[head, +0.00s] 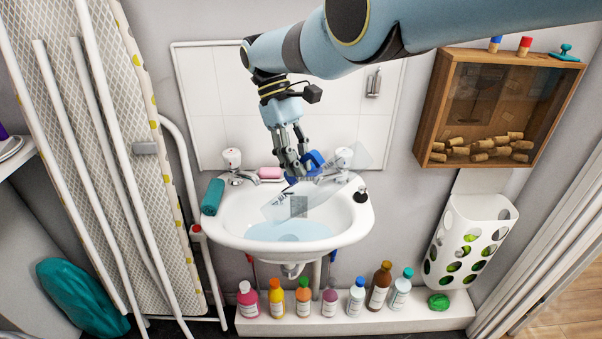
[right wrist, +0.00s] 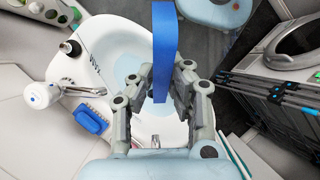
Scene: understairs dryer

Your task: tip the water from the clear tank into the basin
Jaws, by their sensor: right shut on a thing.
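My right gripper (head: 303,170) is shut on the blue handle (right wrist: 165,45) of the clear tank (head: 325,187), above the back of the white basin (head: 356,220). The tank is see-through and steeply tilted, its lower end down to the left over the bowl and its upper end to the right. A grey patch shows near its lower end. Pale blue water (head: 288,231) lies in the basin's bottom. I cannot tell how much water is in the tank. The right wrist view shows the handle between the fingers and the basin (right wrist: 88,35) below. My left gripper is out of view.
Two taps (head: 232,160) stand at the basin's back, with pink soap (head: 270,173) between. A teal roll (head: 212,197) lies on the left rim. A blue brush (right wrist: 91,118) lies by a tap. Several bottles (head: 303,297) line the ledge below. A wooden cabinet (head: 437,100) hangs right.

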